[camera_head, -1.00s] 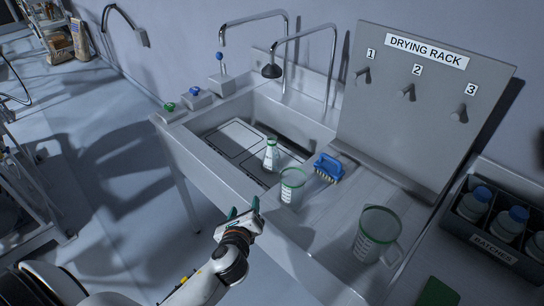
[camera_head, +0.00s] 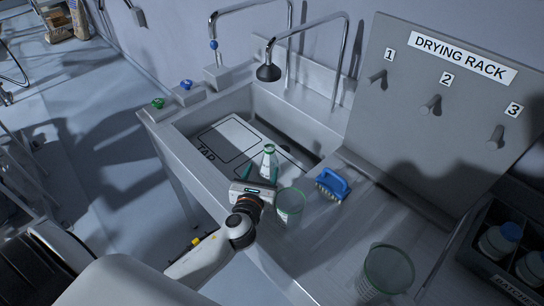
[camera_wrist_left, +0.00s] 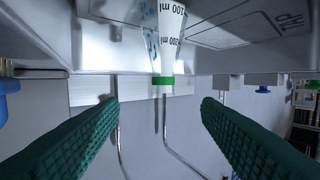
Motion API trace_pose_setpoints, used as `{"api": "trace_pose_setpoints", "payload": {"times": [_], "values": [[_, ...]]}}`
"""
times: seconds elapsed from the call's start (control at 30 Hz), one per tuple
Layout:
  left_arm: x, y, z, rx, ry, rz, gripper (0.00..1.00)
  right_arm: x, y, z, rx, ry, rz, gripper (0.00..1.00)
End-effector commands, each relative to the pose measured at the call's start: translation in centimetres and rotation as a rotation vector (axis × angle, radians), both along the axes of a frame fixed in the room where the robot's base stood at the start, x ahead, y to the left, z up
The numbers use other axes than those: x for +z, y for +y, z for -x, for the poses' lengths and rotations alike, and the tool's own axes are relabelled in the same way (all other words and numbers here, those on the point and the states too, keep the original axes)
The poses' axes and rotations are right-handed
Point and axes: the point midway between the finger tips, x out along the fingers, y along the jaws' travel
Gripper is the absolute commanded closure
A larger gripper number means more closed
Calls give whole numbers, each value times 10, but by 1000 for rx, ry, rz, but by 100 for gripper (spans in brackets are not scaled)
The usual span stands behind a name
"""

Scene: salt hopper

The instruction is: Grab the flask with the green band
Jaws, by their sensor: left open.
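The flask (camera_head: 269,160) is clear and conical, with a green band at its neck. It stands upright in the sink, just beyond my left gripper (camera_head: 261,173). In the left wrist view the flask (camera_wrist_left: 165,35) appears upside down, its green band centred ahead between the two green fingers of the gripper (camera_wrist_left: 160,103). The fingers are wide open, with visible gaps to the neck on both sides. Part of the flask's lower body is hidden by the gripper in the head view. My right gripper is not in view.
A green-rimmed beaker (camera_head: 290,205) stands close to the right of my left gripper. A blue brush (camera_head: 332,185) and a larger green-rimmed jug (camera_head: 385,272) are on the drainboard. Faucets (camera_head: 268,73) rise behind the sink (camera_head: 160,140). The drying rack (camera_head: 440,90) stands at the right.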

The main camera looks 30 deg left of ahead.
Motion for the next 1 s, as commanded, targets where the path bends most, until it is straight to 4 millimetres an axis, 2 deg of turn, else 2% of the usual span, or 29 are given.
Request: {"api": "trace_pose_setpoints", "payload": {"times": [0.07,0.4,0.57,0.9,1.0], "values": [[0,2,-6,1,-1,0,42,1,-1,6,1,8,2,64],[-9,16,-58,2,0,1,42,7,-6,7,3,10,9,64],[-11,18,-67,1,0,2,42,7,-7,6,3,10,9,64],[-21,32,-107,2,-1,3,42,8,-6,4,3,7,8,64],[-22,34,-112,1,0,2,42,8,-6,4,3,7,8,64]]}}
